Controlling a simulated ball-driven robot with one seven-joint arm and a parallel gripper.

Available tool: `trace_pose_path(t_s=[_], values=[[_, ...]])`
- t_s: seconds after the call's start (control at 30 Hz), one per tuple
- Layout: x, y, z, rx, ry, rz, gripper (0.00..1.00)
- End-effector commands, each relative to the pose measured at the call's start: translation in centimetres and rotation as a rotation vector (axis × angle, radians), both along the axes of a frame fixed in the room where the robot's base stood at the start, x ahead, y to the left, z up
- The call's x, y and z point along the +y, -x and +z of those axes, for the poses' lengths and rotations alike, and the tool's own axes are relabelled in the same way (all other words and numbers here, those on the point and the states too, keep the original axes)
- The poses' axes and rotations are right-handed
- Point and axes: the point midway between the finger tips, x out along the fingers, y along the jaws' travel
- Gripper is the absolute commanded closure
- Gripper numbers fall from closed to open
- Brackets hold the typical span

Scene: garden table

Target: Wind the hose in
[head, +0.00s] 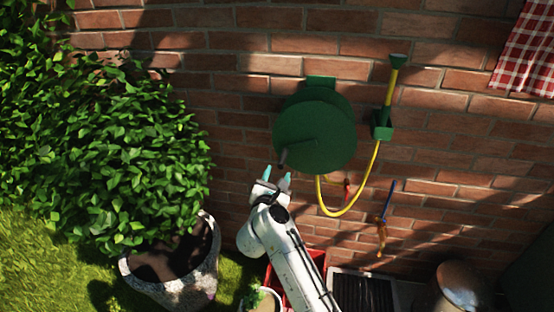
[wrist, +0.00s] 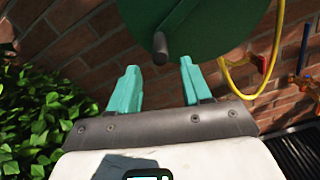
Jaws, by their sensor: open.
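A round green hose reel (head: 312,125) is mounted on the brick wall, with a dark crank handle (head: 284,156) at its lower left. The yellow hose (head: 345,208) hangs from the reel in a loop and runs up through a green wall holder (head: 382,127) to a dark nozzle (head: 397,60). My gripper (head: 277,176) is open and empty just below the handle. In the wrist view the grey handle (wrist: 160,47) points toward me above the gap between my teal fingers (wrist: 160,82). The fingers appear apart from it.
A leafy bush in a stone pot (head: 190,285) stands at the left. A red crate (head: 318,262), a dark grate (head: 362,290) and a metal can (head: 459,285) are below. A blue-handled tool (head: 387,205) and a checked cloth (head: 525,50) hang at the right.

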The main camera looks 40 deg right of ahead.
Motion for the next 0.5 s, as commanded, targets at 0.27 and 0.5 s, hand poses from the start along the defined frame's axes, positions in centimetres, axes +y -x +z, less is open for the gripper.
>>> trace_pose_path(t_s=[0.27, 0.5], values=[[-4.2, -3.1, 0.1, 0.001, 0.002, -0.002, 0.52], [-6.6, -5.1, 0.1, 0.001, 0.003, -0.001, 0.52]])
